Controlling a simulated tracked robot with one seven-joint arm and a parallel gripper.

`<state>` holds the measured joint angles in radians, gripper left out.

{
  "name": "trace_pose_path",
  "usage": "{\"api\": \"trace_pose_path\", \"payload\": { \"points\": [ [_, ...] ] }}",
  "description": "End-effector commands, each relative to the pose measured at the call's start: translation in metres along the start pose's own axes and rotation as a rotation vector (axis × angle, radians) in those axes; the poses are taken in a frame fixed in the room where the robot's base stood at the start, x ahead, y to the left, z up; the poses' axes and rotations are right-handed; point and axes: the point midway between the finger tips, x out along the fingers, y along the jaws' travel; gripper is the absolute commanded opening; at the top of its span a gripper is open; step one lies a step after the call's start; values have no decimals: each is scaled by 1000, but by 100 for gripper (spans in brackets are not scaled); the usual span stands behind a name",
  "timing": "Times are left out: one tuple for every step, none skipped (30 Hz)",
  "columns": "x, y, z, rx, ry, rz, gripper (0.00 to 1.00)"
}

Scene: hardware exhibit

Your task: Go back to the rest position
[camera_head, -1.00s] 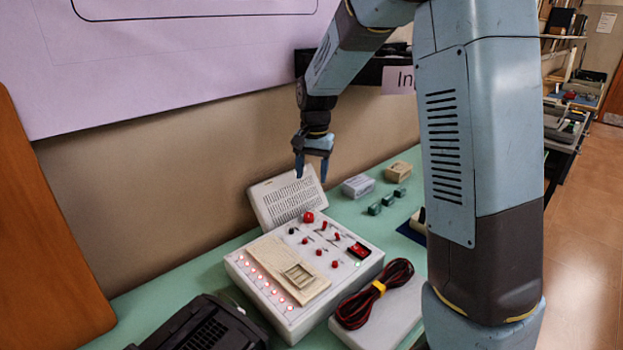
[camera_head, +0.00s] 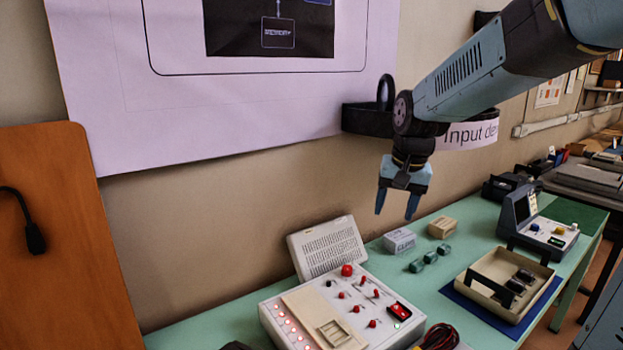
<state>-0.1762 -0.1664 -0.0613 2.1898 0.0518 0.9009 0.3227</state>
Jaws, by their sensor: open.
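My gripper (camera_head: 397,203) hangs from my arm above the green table (camera_head: 220,328), fingers pointing down. Its two fingers are apart with nothing between them. It is in the air in front of the wall, above and behind the white control box (camera_head: 375,329) with red knobs and lit red lights. A white slotted panel (camera_head: 327,247) leans behind that box, below and left of my gripper. My gripper touches none of these.
Small boxes (camera_head: 400,241) and green cylinders (camera_head: 430,258) lie right of the panel. A beige tray (camera_head: 481,294) with dark parts and a grey device (camera_head: 536,225) stand further right. A brown board (camera_head: 65,240) stands left.

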Motion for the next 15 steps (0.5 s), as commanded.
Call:
{"api": "trace_pose_path", "payload": {
  "points": [
    [-10,7,9,-12,21,-5,58],
    [-15,11,15,-21,31,-7,58],
    [-21,16,22,-33,44,-8,58],
    [-26,20,27,-43,54,-9,58],
    [-30,23,32,-52,64,-9,58],
    [-35,28,40,-65,79,-10,58],
    [-39,32,45,-74,89,-10,58],
    [-42,35,51,-82,99,-9,58],
    [-47,40,58,-96,113,-9,58],
    [-50,43,64,-104,123,-8,58],
    [-53,46,70,-114,134,-7,58],
    [-56,51,77,-125,148,-6,58],
    [-59,54,83,-134,158,-4,58],
    [-62,57,89,-144,169,-3,58],
    [-64,61,97,-155,183,0,58]
  ]
}}
